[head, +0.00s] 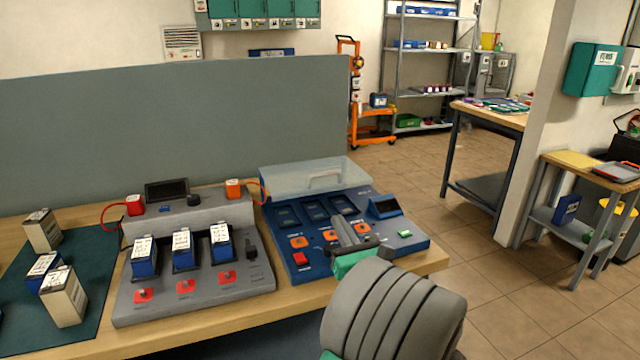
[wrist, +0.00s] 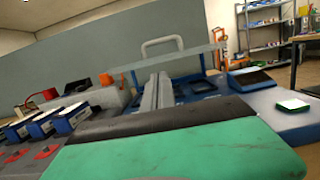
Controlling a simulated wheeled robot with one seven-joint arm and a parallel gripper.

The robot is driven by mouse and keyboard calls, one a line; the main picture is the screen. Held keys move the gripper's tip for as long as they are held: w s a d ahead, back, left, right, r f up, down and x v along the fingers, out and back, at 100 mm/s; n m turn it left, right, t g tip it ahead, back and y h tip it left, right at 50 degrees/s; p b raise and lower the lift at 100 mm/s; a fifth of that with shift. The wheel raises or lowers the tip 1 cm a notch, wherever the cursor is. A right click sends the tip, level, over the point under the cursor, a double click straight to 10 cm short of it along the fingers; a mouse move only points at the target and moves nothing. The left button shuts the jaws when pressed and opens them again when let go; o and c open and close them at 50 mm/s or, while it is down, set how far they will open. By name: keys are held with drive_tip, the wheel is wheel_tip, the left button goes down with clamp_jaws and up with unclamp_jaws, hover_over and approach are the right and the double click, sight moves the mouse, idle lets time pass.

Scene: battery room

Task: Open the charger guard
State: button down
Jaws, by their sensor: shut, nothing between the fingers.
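The charger guard (head: 290,180) is a clear panel with a pale handle (head: 325,179), above the back part of the blue charger (head: 408,246). In the wrist view the guard (wrist: 195,60) shows nearly edge-on, with its handle (wrist: 162,43) standing up beyond my fingertips. I cannot tell its exact angle. My gripper (head: 341,224) is over the front half of the charger, short of the handle and apart from it. Its fingers (wrist: 158,78) are together with nothing between them. My wrist hides part of the charger's front, including some of its orange-marked controls.
A grey charger (head: 195,302) with blue batteries stands to the left. Boxy batteries (head: 62,298) stand on a green mat (head: 25,318) at far left. A grey partition (head: 180,125) rises behind the bench. Floor (head: 480,275) is open to the right.

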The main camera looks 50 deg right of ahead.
sight(321, 192)
drive_tip(key=x, duration=0.7)
drive_tip(key=shift+w, duration=0.35)
drive_tip(key=r, duration=0.1)
drive_tip(key=w+r, duration=0.1)
drive_tip(key=d+r, duration=0.1)
drive_tip(key=shift+w+d+r+p, duration=0.1)
drive_tip(key=shift+w+r+p, duration=0.15)
drive_tip(key=shift+r+p, duration=0.15)
drive_tip(key=shift+r, duration=0.1)
